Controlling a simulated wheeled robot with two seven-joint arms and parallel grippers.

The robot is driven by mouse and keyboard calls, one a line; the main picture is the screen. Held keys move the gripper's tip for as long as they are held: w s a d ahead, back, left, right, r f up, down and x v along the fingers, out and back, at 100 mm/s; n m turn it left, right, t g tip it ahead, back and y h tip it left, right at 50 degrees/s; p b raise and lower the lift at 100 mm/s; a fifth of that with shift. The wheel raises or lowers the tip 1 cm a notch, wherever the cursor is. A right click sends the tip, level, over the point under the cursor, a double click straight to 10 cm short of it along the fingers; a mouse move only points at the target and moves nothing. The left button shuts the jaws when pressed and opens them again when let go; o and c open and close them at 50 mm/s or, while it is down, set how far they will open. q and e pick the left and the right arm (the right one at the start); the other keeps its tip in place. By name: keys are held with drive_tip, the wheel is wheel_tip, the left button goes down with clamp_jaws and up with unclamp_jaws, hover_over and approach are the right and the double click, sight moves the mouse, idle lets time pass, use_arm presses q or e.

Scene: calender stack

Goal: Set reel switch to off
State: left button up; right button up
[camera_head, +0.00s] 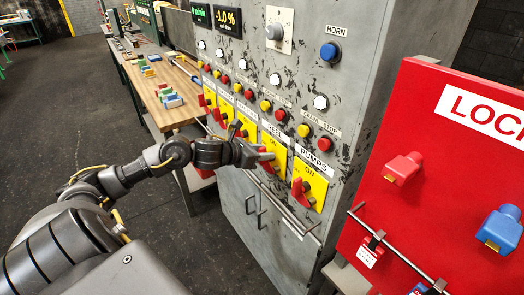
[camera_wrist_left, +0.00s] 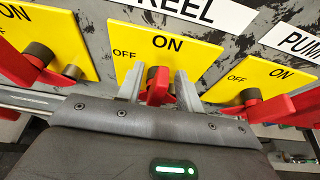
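The reel switch has a yellow plate (camera_head: 274,147) marked ON and OFF under a REEL label. In the left wrist view its red handle (camera_wrist_left: 158,86) points up toward ON. My left gripper (camera_head: 262,157) is at this switch. In the left wrist view its two fingers (camera_wrist_left: 160,88) stand apart, one on each side of the red handle, with narrow gaps showing; firm contact is not visible. In the head view the gripper partly hides the switch. My right gripper is in neither view.
The pumps switch (camera_head: 303,190) is close on the right, and more yellow-plated switches with red handles (camera_head: 224,110) are close on the left. A red lockout board (camera_head: 440,150) stands at the right. A wooden table (camera_head: 165,85) with coloured blocks is beyond.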

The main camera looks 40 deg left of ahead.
use_arm(q)
clamp_jaws()
drive_tip(key=shift+a, duration=0.1)
idle(0.3)
drive_tip(key=shift+w+a+f+n+t+h+b, duration=0.15)
drive_tip(key=shift+a+f+n+h+b, duration=0.4)
drive_tip(key=shift+n+h+b, duration=1.1)
drive_tip(key=shift+w+a+f+n+t+h+b, duration=0.2)
drive_tip(key=shift+a+f+n+h+b, duration=0.5)
drive_tip(key=shift+n+b, duration=1.65)
drive_tip(key=shift+w+a+f+n+t+h+b, duration=0.2)
drive_tip(key=shift+f+n+h+b, duration=0.3)
drive_tip(key=shift+n+h+b, duration=1.55)
drive_tip(key=shift+s+n+y+p, duration=0.1)
drive_tip(key=shift+n+y+p, duration=0.6)
drive_tip(key=shift+n, duration=0.15)
